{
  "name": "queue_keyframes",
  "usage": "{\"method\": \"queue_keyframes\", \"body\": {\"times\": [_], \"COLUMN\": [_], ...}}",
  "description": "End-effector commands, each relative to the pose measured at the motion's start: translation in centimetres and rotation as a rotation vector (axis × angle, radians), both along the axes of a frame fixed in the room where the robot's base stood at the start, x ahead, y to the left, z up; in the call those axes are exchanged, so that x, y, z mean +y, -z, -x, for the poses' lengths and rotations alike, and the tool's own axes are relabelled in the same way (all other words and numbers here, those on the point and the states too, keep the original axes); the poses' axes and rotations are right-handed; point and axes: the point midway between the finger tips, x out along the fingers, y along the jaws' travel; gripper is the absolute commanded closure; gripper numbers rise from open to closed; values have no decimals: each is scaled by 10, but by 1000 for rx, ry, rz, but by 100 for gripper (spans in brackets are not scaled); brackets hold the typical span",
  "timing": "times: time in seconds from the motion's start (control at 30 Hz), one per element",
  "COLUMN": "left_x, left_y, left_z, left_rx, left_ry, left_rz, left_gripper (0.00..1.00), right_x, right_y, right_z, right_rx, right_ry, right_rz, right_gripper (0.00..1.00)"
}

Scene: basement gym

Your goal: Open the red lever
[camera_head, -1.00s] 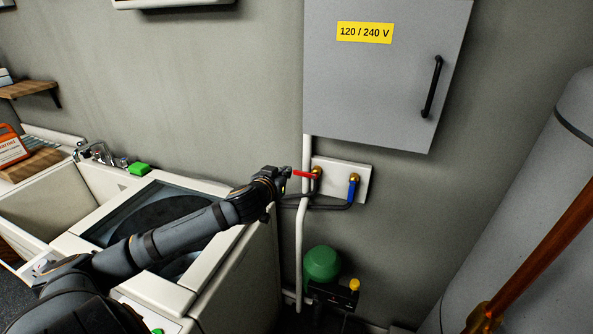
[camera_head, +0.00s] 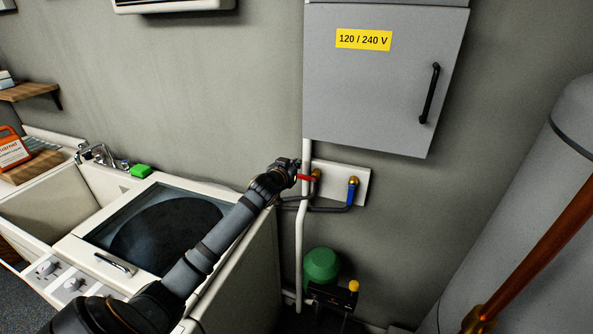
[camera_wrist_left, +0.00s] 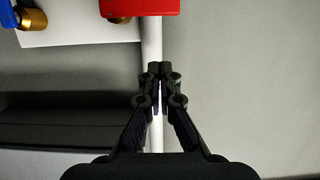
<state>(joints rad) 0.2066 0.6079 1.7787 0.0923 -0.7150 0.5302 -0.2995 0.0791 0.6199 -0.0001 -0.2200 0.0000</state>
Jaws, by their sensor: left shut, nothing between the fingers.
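The red lever (camera_head: 307,178) sits on a brass valve on a white wall plate (camera_head: 333,180) and points left, roughly level. In the left wrist view the red lever (camera_wrist_left: 138,7) shows at the top, cut by the frame edge, ahead of the fingertips. My left gripper (camera_head: 296,165) is at the lever's free end in the head view, a little above it. In the left wrist view my left gripper (camera_wrist_left: 160,70) is shut and empty, its tips in front of the white pipe, with a gap to the lever. My right gripper is not in view.
A blue lever (camera_head: 352,192) hangs down on the plate's right valve. A white pipe (camera_head: 301,240) runs down the wall left of the plate. A grey electrical box (camera_head: 385,80) is above. A washing machine (camera_head: 240,270) stands below my left arm.

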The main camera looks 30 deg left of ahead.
Motion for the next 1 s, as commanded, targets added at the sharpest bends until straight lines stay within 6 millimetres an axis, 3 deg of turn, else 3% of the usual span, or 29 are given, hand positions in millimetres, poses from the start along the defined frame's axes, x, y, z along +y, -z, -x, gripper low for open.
{"method": "queue_keyframes", "body": {"times": [0.07,0.2,0.4,1.0], "left_x": [3,3,3,4], "left_y": [0,25,42,47], "left_z": [-16,-14,-14,-23], "left_rx": [0,4,2,-10], "left_ry": [-1,1,1,0], "left_rz": [5,-1,-3,40], "left_gripper": [100,100,100,100], "right_x": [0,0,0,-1], "right_y": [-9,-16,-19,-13], "right_z": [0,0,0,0], "right_rx": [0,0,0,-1], "right_ry": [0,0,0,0], "right_rz": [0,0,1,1], "right_gripper": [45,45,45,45]}}
